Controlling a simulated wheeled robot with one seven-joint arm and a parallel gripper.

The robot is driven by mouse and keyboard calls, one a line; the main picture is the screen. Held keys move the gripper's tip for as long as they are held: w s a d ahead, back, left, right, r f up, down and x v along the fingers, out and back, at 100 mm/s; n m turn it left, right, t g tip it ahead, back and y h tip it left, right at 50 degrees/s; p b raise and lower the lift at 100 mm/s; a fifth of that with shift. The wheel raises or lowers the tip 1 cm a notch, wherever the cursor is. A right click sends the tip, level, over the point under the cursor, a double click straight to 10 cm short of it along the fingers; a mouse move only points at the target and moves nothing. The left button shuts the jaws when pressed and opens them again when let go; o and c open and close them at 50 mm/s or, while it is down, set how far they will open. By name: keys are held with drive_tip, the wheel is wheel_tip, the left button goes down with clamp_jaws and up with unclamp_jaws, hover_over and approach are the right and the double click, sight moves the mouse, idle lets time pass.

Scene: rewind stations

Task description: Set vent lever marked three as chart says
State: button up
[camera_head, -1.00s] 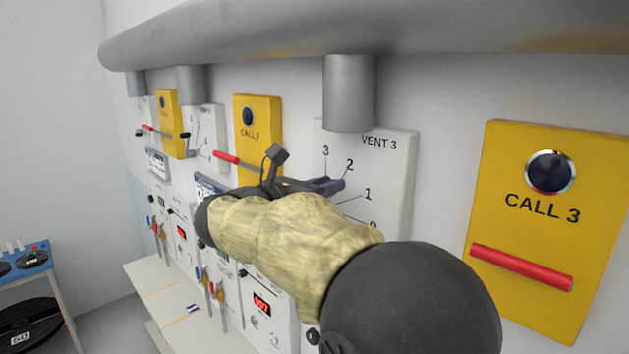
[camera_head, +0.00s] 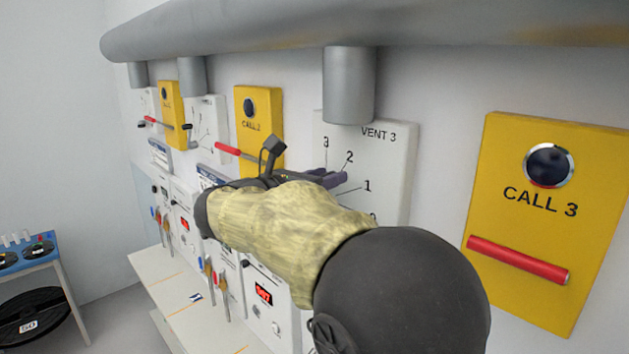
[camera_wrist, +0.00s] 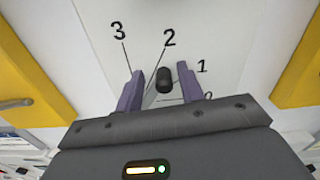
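The white VENT 3 panel (camera_head: 393,155) is on the wall, with a dial marked 3, 2, 1 and 0; it also shows in the wrist view (camera_wrist: 215,30). Its lever's black knob (camera_wrist: 164,79) stands between the fingers of my gripper (camera_wrist: 161,80). The fingers are open, with a clear gap to the knob on the left and a smaller one on the right. In the head view my gripper (camera_head: 330,178) is at the panel and hides the lever. I cannot make out a chart.
The yellow CALL 3 box (camera_head: 541,215) with a red bar is to the right; the yellow CALL 2 box (camera_head: 259,115) is to the left. A grey pipe (camera_head: 349,88) comes down over the VENT 3 panel. A pale shelf (camera_head: 185,296) runs below.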

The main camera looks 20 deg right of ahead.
drive_tip(key=b+v, duration=0.6)
drive_tip(key=v, duration=1.1)
drive_tip(key=shift+a, duration=0.3)
drive_tip(key=shift+s, duration=0.1)
drive_tip(key=shift+c, duration=0.2)
